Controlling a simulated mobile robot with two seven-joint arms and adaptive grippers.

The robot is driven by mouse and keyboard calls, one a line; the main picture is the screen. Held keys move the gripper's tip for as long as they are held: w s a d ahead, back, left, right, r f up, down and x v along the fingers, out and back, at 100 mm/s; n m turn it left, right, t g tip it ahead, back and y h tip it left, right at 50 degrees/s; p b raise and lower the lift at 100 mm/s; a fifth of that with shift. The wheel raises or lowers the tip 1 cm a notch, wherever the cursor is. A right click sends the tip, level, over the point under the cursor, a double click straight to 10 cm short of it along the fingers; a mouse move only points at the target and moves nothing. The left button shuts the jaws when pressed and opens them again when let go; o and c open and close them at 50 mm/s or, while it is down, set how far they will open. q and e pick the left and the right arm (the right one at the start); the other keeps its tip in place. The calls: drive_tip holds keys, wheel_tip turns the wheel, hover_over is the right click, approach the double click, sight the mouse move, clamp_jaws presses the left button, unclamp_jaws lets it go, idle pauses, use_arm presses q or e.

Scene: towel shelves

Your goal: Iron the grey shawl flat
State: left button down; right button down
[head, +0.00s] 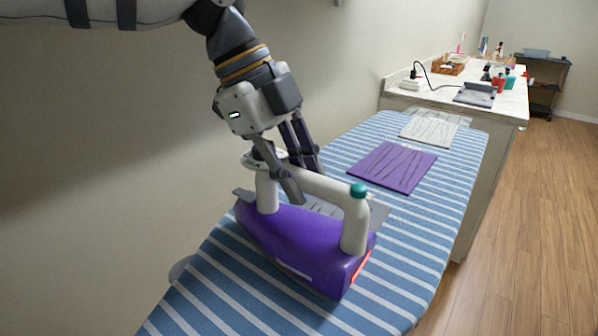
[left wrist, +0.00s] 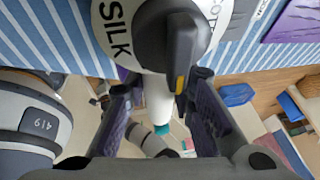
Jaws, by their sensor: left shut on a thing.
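A purple iron (head: 300,245) with a white handle and a teal button stands on the striped ironing board (head: 400,285). My left gripper (head: 302,180) is shut on the iron's handle from above. In the left wrist view, the white handle (left wrist: 158,105) runs between the fingers of my left gripper (left wrist: 163,110), below a dial marked SILK. A grey cloth (head: 380,214), apparently the grey shawl, lies under and behind the iron. The iron hides most of it, so I cannot tell how flat it is. My right gripper is not in view.
A purple cloth (head: 393,167) and a creased pale cloth (head: 429,131) lie farther along the board. Behind is a counter (head: 510,108) with a corded device, a basket and bottles. A wall runs along the left; wooden floor (head: 545,210) is clear at right.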

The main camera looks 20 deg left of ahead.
use_arm(q)
drive_tip(key=shift+f, duration=0.15)
drive_tip(key=shift+w+d, duration=0.2)
drive_tip(key=shift+w, duration=0.25)
drive_tip(key=shift+w+d+b, duration=0.2)
drive_tip(key=shift+w, duration=0.4)
drive_tip(key=shift+w+d+b, duration=0.2)
drive_tip(key=shift+w, duration=0.35)
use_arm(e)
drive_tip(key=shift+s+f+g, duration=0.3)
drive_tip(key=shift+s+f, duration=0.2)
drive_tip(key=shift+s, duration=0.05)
